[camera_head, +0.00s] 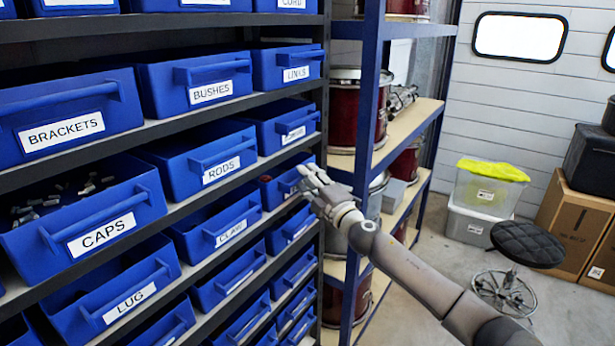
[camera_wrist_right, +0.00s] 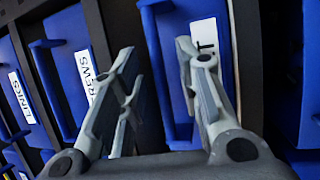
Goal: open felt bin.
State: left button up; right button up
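The felt bin (camera_head: 274,192) is a blue drawer-like bin on the shelf rack, in the column right of the RODS bin. In the head view my right gripper (camera_head: 308,178) is at its front and hides most of its label. In the right wrist view the bin's front (camera_wrist_right: 175,118) lies between and behind the fingers, and only the end of its white label, a "T", shows. My right gripper (camera_wrist_right: 158,55) is open, with a finger on either side of the bin's handle area. I cannot tell whether the fingers touch it. My left gripper is not in view.
Labelled blue bins such as RODS (camera_head: 221,170), CLAW (camera_head: 230,233) and CAPS (camera_head: 102,233) fill the dark rack. A blue upright (camera_head: 367,110) and shelves with drums stand close right of my gripper. A stool (camera_head: 527,243) and boxes stand farther right.

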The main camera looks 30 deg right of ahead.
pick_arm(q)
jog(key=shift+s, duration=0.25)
pick_arm(e)
jog(key=shift+w, duration=0.2)
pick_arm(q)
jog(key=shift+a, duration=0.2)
pick_arm(e)
grip_shut()
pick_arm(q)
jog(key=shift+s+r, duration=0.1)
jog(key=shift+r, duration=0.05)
pick_arm(e)
jog(key=shift+a, duration=0.2)
